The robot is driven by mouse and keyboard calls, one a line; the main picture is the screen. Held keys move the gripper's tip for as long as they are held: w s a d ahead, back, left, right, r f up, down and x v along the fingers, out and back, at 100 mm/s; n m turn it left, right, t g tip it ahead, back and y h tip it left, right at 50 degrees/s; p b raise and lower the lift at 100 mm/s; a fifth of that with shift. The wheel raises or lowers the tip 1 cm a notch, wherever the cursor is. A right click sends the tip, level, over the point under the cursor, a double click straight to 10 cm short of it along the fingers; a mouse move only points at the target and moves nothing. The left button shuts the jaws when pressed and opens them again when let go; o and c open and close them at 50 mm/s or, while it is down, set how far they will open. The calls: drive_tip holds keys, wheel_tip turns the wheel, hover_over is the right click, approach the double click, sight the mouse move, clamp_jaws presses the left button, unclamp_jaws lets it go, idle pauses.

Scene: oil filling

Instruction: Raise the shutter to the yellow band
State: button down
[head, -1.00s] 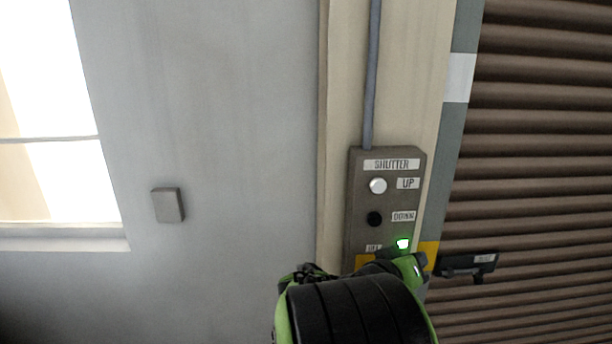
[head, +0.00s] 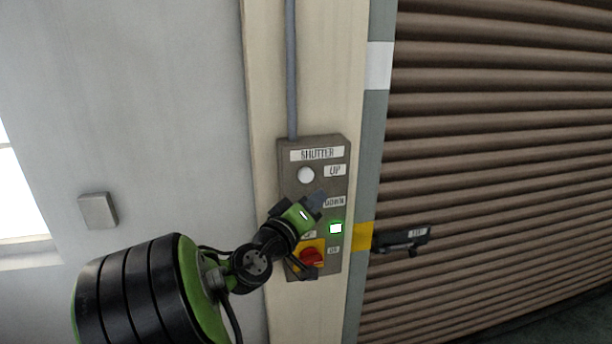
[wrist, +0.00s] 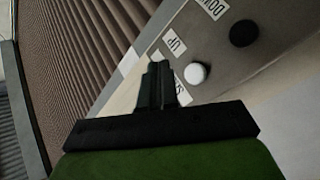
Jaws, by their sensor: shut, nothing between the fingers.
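The brown slatted shutter (head: 500,150) fills the right side of the head view; its lower edge shows at bottom right, close to the dark floor. A yellow band (head: 364,236) and a higher white band (head: 379,66) mark the grey guide beside it. The grey control box (head: 286,220) carries a white UP button (head: 306,175), a green lit lamp (head: 335,228) and a red knob on yellow (head: 312,257). My gripper (head: 316,199) is shut and empty in front of the box, below the UP button, covering the black DOWN button (wrist: 243,33). In the wrist view, the fingertips (wrist: 158,68) appear left of the white button (wrist: 195,72).
A black handle-like fitting (head: 402,240) sticks out at the shutter's left edge, level with the yellow band. A conduit (head: 291,70) runs up from the box. A small grey wall box (head: 98,210) and a window (head: 12,200) are at left.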

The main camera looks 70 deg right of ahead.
sight(306, 175)
drive_tip(key=shift+w+d+p, duration=0.2)
drive_tip(key=shift+w+d, duration=0.35)
drive_tip(key=shift+d, duration=0.35)
drive_tip(key=shift+w+d+p, duration=0.15)
drive_tip(key=shift+w+d, duration=0.35)
drive_tip(key=shift+d, duration=0.35)
drive_tip(key=shift+w+d+p, duration=0.2)
drive_tip(key=shift+w+d, duration=0.35)
drive_tip(key=shift+d, duration=0.35)
drive_tip(key=shift+w+d, duration=0.2)
drive_tip(key=shift+d, duration=0.2)
